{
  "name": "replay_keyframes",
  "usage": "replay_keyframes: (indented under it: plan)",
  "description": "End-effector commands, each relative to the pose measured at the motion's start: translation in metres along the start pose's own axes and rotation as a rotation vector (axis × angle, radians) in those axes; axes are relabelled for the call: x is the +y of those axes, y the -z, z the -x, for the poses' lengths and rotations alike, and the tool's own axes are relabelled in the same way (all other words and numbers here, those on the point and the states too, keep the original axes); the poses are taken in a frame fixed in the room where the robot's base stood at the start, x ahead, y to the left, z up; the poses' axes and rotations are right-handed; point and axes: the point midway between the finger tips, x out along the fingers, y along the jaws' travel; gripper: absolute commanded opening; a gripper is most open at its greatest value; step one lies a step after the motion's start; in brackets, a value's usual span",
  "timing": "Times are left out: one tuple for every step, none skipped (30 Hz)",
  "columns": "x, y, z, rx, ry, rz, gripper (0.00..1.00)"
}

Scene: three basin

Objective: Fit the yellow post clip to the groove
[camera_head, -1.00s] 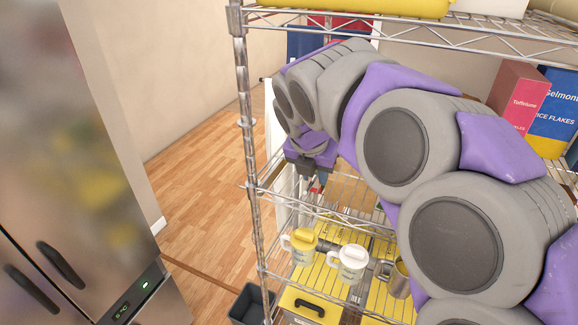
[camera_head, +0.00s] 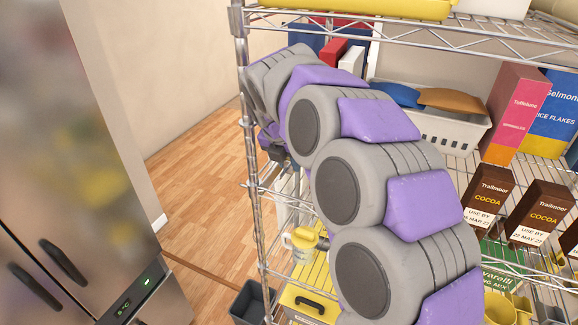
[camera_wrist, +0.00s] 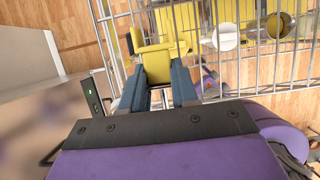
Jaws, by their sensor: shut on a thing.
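The yellow post clip (camera_wrist: 157,60) is held between the two blue-grey fingertips of my gripper (camera_wrist: 158,88) in the wrist view. The clip has a blocky body with an upright tab at its left. In the head view my gripper (camera_head: 274,146) is beside the rack's front left post (camera_head: 247,140), mostly behind my arm, and the clip is hidden there. In the wrist view a metal post (camera_wrist: 106,48) runs just left of the clip, with a gap showing between them. I cannot make out which groove on the post is meant.
A steel fridge (camera_head: 75,180) stands at the left. Open wooden floor (camera_head: 200,165) lies between fridge and rack.

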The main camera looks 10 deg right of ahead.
Motion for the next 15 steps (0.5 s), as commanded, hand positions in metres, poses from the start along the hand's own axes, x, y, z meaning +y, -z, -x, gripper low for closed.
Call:
replay_keyframes:
  plan:
    - [-0.001,0.003,-0.005,0.002,0.002,0.001,0.00]
    - [-0.001,0.004,-0.008,0.001,0.000,0.001,0.00]
    - [0.000,0.005,-0.012,-0.001,-0.001,0.001,0.00]
    - [0.000,0.005,-0.011,-0.001,-0.001,0.001,0.00]
    - [-0.001,0.005,-0.011,0.000,0.001,0.001,0.00]
    - [-0.001,0.006,-0.013,0.002,0.002,0.001,0.00]
    - [-0.001,0.007,-0.014,0.002,0.002,0.002,0.00]
    - [-0.001,0.007,-0.015,0.002,0.002,0.002,0.00]
    - [-0.001,0.007,-0.016,0.001,0.000,0.001,0.00]
    - [0.000,0.007,-0.017,0.000,-0.001,0.001,0.00]
    - [0.000,0.007,-0.018,-0.001,-0.002,0.000,0.00]
    - [0.000,0.007,-0.018,-0.001,-0.002,0.000,0.00]
    - [0.000,0.007,-0.018,-0.001,-0.002,0.000,0.00]
    - [0.000,0.008,-0.018,-0.001,-0.002,0.000,0.00]
    - [0.000,0.008,-0.018,-0.001,-0.002,0.000,0.00]
